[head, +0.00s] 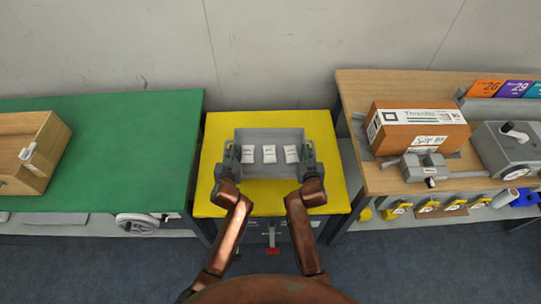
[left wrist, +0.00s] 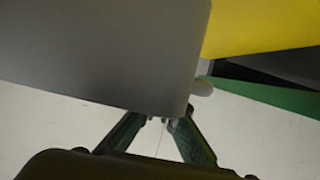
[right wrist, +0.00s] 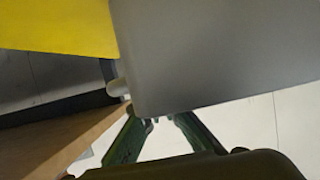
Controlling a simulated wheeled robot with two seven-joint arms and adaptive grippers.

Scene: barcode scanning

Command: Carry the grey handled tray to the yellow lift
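The grey handled tray (head: 269,135) is over the middle of the yellow lift (head: 222,128), with several white packets (head: 269,153) inside. I cannot tell whether it rests on the lift or hangs just above it. My left gripper (head: 230,158) is at the tray's left end and my right gripper (head: 306,157) at its right end. In the left wrist view, the fingertips close in at the tray's (left wrist: 100,45) edge. The right wrist view shows the same beside the tray (right wrist: 215,55). Both grippers look shut on the tray's handles, which are mostly hidden.
A green table (head: 120,150) with a wooden box (head: 35,150) stands left of the lift. A wooden workbench (head: 375,180) on the right holds a brown carton (head: 420,130) and grey devices (head: 510,150). A wall is behind. Yellow surface shows in front of and behind the tray.

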